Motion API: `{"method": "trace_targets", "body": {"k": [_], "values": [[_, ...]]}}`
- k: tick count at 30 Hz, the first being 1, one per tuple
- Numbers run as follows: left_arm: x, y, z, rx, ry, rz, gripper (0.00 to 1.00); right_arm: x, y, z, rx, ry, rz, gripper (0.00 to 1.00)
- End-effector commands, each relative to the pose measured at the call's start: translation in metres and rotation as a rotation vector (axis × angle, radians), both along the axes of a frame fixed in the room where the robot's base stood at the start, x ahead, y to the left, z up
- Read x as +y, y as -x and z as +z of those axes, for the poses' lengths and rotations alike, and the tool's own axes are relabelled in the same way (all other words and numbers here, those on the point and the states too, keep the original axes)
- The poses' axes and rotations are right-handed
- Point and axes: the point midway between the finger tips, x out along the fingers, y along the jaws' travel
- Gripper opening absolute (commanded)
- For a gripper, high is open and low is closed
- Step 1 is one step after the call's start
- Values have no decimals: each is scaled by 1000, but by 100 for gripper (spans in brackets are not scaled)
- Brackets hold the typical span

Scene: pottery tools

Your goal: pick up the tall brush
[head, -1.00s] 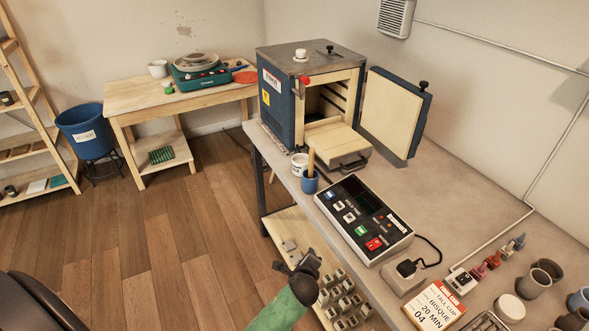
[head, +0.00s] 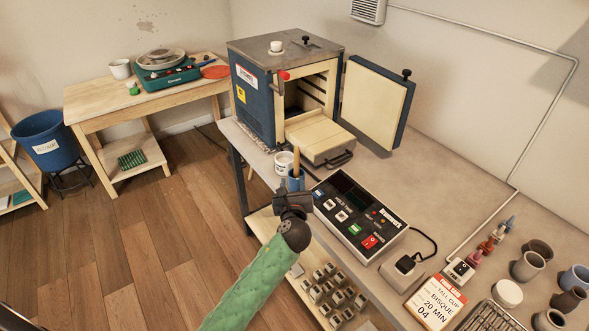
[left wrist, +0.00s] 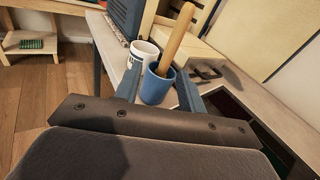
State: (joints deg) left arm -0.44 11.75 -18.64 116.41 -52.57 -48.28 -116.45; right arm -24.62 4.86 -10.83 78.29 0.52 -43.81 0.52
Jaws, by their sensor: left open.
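The tall brush shows as a light wooden handle (head: 296,160) standing up out of a blue cup (head: 298,184) near the grey bench's left edge. Its lower end is hidden inside the cup. In the left wrist view the handle (left wrist: 180,36) leans to the upper right out of the blue cup (left wrist: 155,90). My left gripper (head: 294,191) is open and empty, just in front of the cup. In the left wrist view its two fingers (left wrist: 158,80) point toward the cup, one on each side of it in the picture. My right gripper is not in view.
A white mug (head: 283,162) stands right behind the blue cup. A control box (head: 357,212) lies to its right. The kiln (head: 275,95) stands behind with its door (head: 376,103) open. Small blocks (head: 330,290) sit on the shelf below the bench.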

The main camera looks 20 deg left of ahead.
Motion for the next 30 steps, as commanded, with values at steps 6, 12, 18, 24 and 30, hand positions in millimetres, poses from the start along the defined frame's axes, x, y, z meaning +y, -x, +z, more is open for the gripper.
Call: {"method": "trace_targets", "body": {"k": [6, 12, 18, 24, 30], "values": [[-3, -13, 18, -13, -126, -12, 40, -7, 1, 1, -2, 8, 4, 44], [3, -31, 19, -13, -128, -12, 40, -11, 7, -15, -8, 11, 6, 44], [5, -43, 17, -13, -126, -12, 40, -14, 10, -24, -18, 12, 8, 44], [6, -64, 15, -12, -125, -13, 40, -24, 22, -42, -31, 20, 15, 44], [12, -82, 13, -13, -125, -13, 40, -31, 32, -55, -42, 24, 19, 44]]}}
